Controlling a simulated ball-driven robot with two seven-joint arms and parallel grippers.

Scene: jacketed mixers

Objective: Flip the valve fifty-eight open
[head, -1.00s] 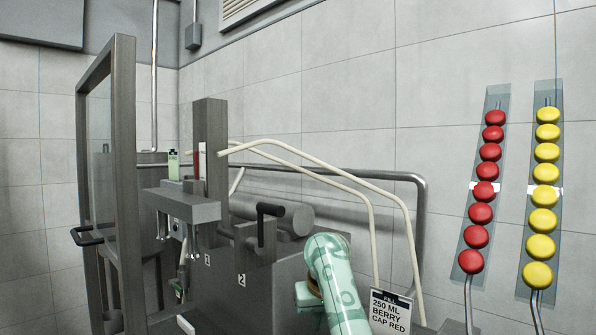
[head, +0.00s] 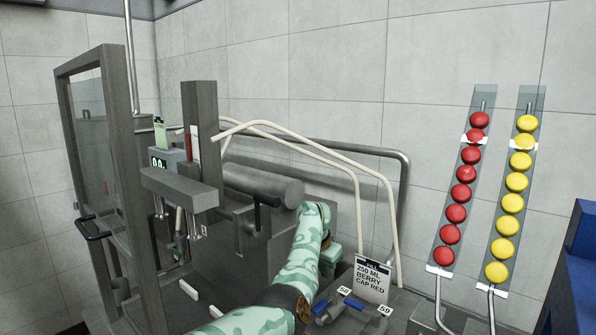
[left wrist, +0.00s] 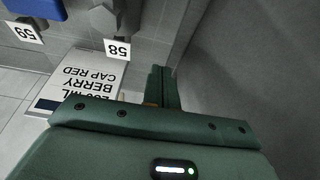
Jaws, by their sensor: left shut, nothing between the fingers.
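The white tag 58 (head: 345,291) stands low in the head view, behind grey valve parts with blue handles (head: 320,306). Tag 59 (head: 384,309) is to its right. In the left wrist view tag 58 (left wrist: 118,50) and tag 59 (left wrist: 27,33) show upside down, with a blue part (left wrist: 42,7) near 59. The handle of valve fifty-eight is not clear there. My left gripper (head: 331,258) is behind tag 58 and beside the berry sign, partly hidden by my arm. Its fingers (left wrist: 160,80) are shut and empty, apart from the valve. My right gripper is not in view.
A sign "250 ml berry cap red" (head: 372,279) stands right behind the tags. Cream hoses (head: 357,200) arch behind it. A grey machine with a thick cylinder (head: 262,184) and a framed door (head: 98,160) stands left. Red (head: 456,212) and yellow (head: 508,203) ball columns stand right.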

